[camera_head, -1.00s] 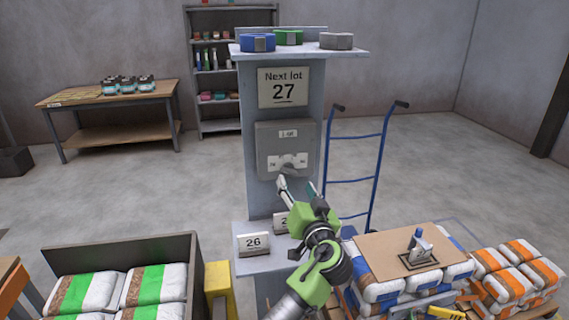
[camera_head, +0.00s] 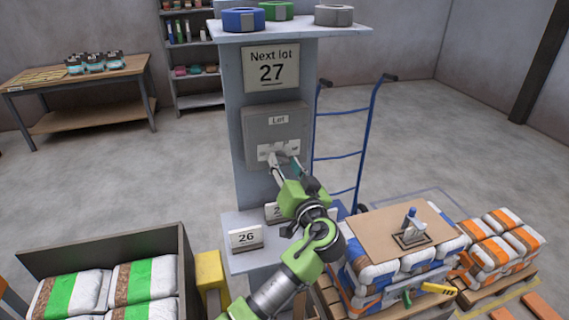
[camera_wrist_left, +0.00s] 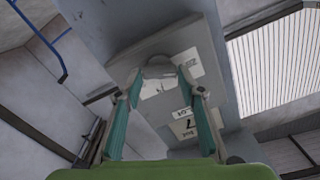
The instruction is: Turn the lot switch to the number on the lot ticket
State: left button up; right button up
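The lot ticket (camera_head: 271,68) on the grey column reads "Next lot 27". Below it is the grey switch box (camera_head: 262,122) with a "Lot" label. Its knob, which my fingers partly cover in the head view, shows in the wrist view (camera_wrist_left: 158,70), between white labels too small to read. My left gripper (camera_head: 285,163) reaches up to the knob from below. In the wrist view the gripper (camera_wrist_left: 164,92) is open, its two fingertips apart on either side of the knob. I cannot tell whether they touch it. My right gripper is not in view.
A ledge (camera_head: 240,262) below the box holds a "26" card (camera_head: 246,237) and a second card partly hidden by my arm. A blue hand truck (camera_head: 338,155) stands right of the column. Bags fill a crate (camera_head: 110,245) at left and pallets at right.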

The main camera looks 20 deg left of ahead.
pick_arm(q)
jog(key=c, duration=0.4)
jog(key=shift+c, duration=0.2)
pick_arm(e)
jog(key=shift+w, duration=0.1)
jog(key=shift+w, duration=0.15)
pick_arm(q)
jog(key=shift+m, duration=0.3)
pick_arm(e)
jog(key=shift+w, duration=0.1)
pick_arm(q)
jog(key=m, duration=0.2)
jog(key=shift+m, duration=0.4)
jog(key=m, duration=0.4)
jog(key=shift+w+p, duration=0.1)
jog(key=shift+p, duration=0.2)
jog(key=shift+m, duration=0.6)
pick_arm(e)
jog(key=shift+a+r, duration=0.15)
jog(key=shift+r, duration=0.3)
